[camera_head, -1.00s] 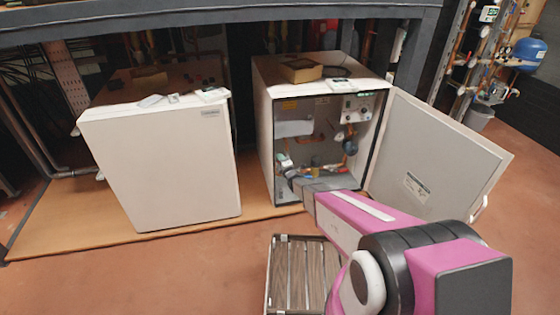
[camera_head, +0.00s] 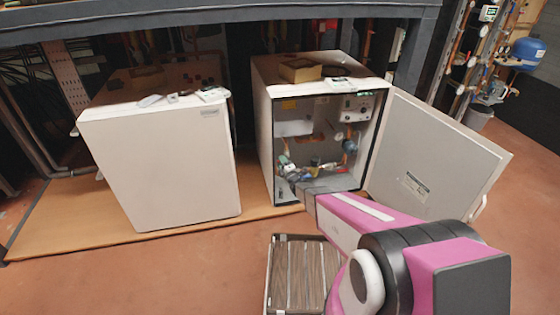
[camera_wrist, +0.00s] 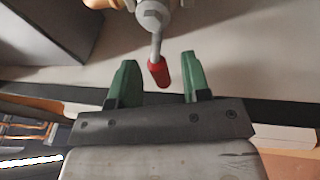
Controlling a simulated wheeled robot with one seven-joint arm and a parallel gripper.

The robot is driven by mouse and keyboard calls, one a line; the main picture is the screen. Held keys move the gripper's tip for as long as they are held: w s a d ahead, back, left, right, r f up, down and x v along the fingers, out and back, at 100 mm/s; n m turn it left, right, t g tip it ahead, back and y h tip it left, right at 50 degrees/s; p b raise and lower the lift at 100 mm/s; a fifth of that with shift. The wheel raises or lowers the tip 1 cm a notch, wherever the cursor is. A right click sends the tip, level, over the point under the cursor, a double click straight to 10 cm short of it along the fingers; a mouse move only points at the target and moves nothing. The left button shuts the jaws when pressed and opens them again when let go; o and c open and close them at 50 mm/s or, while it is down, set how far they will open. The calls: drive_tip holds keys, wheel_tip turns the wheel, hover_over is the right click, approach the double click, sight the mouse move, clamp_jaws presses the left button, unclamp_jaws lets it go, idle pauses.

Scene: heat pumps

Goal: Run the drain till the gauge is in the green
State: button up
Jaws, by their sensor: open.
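The right-hand heat pump (camera_head: 262,150) stands with its front open, pipes and fittings showing inside. In the wrist view a drain valve (camera_wrist: 152,14) hangs at the top middle, its thin lever ending in a red handle (camera_wrist: 159,72). My gripper (camera_wrist: 157,64) is open, with one green finger on each side of the red handle and gaps on both sides. In the head view my gripper (camera_head: 290,174) is low at the left inside the cabinet, partly hidden by my arm. A small round dial, perhaps the gauge (camera_head: 339,136), is too small to read.
The opened door (camera_head: 435,160) swings out to the right of my arm. A closed heat pump (camera_head: 165,165) stands to the left. A slatted crate (camera_head: 300,240) sits on the floor below my arm.

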drive_tip(key=v, duration=0.8)
drive_tip(key=shift+w, duration=0.1)
idle(1.4)
drive_tip(key=w+d+r+n+g+y, duration=0.2)
drive_tip(key=d+r+n+g+y, duration=0.15)
drive_tip(key=g, duration=0.65)
drive_tip(key=shift+n+y, duration=0.45)
drive_tip(key=x, duration=0.6)
drive_tip(key=w+x, duration=0.1)
drive_tip(key=x, duration=0.3)
drive_tip(key=shift+d+f, duration=0.2)
clamp_jaws()
